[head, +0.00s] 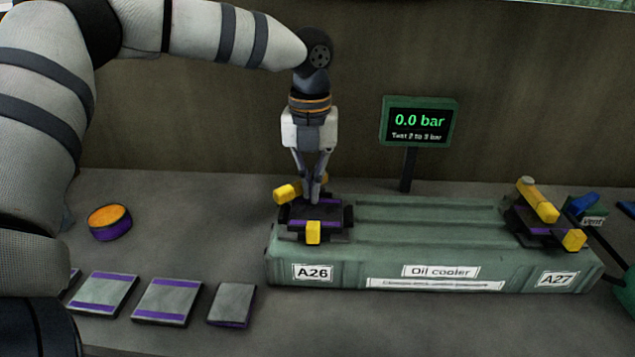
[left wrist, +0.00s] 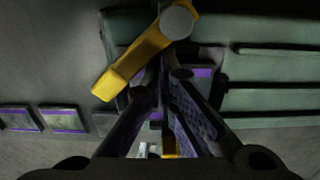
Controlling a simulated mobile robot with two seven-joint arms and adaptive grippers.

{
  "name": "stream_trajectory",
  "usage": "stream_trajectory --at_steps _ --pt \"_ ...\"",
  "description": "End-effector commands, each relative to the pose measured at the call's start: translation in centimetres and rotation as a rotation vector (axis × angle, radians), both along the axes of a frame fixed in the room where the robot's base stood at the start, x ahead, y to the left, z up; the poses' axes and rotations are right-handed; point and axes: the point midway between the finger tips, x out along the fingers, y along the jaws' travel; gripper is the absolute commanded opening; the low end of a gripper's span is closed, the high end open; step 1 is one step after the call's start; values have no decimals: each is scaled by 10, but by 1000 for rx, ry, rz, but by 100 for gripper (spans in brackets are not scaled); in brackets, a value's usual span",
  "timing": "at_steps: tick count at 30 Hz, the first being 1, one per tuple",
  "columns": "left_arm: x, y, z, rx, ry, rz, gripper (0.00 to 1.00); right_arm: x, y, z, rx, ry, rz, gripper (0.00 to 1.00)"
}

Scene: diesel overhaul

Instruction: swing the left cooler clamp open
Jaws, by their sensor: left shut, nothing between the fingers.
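The green oil cooler (head: 430,235) lies on the bench, labelled A26 at its left end and A27 at its right end. The left cooler clamp (head: 318,218) sits on the A26 end, dark with a purple band and yellow parts. Its yellow lever (head: 287,193) sticks out to the left; the lever also shows in the left wrist view (left wrist: 132,65), slanting down-left from its round end. My left gripper (head: 316,198) points down over this clamp, shut and empty, its fingertips close beside the lever. Whether they touch it I cannot tell. My right gripper is not in view.
The right clamp (head: 540,215) with its yellow lever is on the A27 end. A gauge display (head: 418,121) behind the cooler reads 0.0 bar. Several grey pads with purple bands (head: 168,301) and an orange-topped round part (head: 110,222) lie at the left. The bench in front is clear.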

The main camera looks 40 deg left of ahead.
Motion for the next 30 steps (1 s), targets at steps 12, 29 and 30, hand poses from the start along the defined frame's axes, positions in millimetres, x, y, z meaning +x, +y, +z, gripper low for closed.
stream_trajectory --at_steps 12,29,30 --pt "-1 8 0 0 0 3 0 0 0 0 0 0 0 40" --pt "-1 19 0 0 -1 2 0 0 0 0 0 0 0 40" --pt "-1 21 0 0 -1 3 0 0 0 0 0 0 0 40"
